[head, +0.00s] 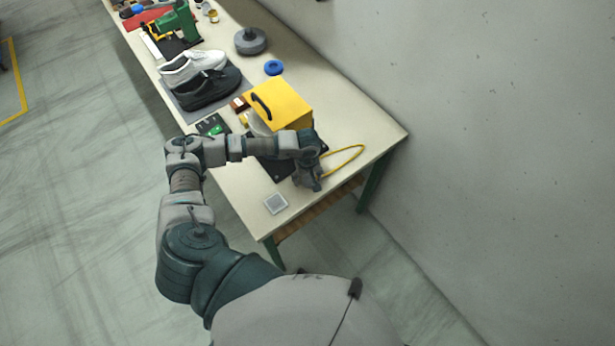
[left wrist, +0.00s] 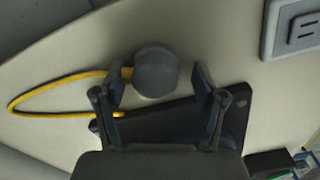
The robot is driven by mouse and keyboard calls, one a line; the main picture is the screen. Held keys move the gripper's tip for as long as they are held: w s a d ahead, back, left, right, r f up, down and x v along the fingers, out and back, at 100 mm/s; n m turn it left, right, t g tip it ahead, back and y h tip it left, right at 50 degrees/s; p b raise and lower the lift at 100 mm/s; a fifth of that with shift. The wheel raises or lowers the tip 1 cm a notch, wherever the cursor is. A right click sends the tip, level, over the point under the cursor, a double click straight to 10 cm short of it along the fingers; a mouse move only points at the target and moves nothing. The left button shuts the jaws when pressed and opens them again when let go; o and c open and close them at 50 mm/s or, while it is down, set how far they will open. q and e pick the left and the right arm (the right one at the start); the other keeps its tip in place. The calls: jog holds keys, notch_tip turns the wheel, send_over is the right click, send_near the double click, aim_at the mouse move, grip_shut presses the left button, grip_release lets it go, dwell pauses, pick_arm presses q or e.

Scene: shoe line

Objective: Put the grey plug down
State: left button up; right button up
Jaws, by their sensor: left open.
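The grey plug (left wrist: 156,72) shows in the left wrist view as a rounded grey body on the end of a yellow cable, on the pale table top. My left gripper (left wrist: 159,90) is open, with one finger on each side of the plug; I cannot tell whether either finger touches it. In the head view my left gripper (head: 310,184) is over the near end of the table, and the plug is hidden there. The yellow cable (head: 346,150) loops out to the right of the gripper. My right gripper is not in view.
A yellow box (head: 281,104) with a black handle stands behind my forearm. A dark plate (left wrist: 175,122) lies under the gripper. Shoes (head: 205,82) and a blue ring (head: 273,68) are farther back. The table's right side has free room.

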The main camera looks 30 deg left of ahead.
aim_at(309, 176)
pick_arm(q)
jog(key=shift+r, duration=0.2)
jog(key=r+b, duration=0.1)
jog(key=r, duration=0.9)
jog(key=shift+d+r+b, duration=0.2)
jog(key=shift+r+b, duration=0.15)
jog(key=shift+a+r, duration=0.1)
jog(key=shift+r, duration=0.5)
